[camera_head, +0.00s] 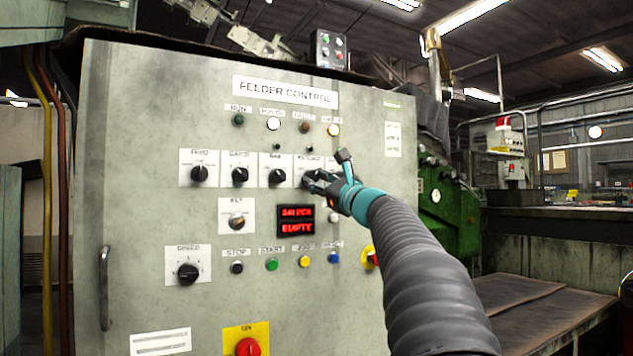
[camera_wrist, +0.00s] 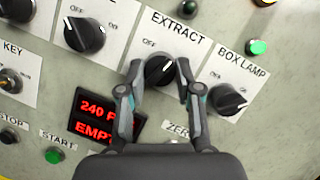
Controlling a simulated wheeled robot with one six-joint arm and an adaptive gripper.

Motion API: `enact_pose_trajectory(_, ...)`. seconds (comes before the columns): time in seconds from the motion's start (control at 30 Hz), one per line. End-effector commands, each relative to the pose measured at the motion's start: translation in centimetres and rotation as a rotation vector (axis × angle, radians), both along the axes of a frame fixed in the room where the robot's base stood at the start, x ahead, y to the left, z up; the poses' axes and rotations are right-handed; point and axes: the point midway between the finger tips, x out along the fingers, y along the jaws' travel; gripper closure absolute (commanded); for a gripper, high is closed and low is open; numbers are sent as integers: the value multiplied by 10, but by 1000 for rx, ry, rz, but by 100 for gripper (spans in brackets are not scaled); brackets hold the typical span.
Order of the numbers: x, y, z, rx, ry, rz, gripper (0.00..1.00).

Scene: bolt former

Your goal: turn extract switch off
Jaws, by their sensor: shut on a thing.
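The extract switch (camera_wrist: 160,71) is a round black knob on a white plate marked EXTRACT, with OFF at its upper left. My gripper (camera_wrist: 159,68) has one finger on each side of this knob and is shut on it. The fingers hide the knob's sides and part of its plate, and the ON mark is not readable. In the head view, my gripper (camera_head: 316,182) reaches the panel from the right and covers most of the knob. The knob's exact pointing direction is hard to tell.
The box lamp knob (camera_wrist: 229,99) sits close to the right of my gripper, and another black knob (camera_wrist: 84,35) to the left. A red-lit display (camera_wrist: 103,117) is just below left. The grey feeder control panel (camera_head: 130,130) carries several buttons and a red knob (camera_head: 248,346).

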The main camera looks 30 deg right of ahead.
Motion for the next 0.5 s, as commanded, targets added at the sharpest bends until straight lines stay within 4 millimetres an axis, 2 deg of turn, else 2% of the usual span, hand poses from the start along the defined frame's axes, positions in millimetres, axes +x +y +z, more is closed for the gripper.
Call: enact_pose_trajectory(0.5,0,-4,6,-491,-16,-1,100)
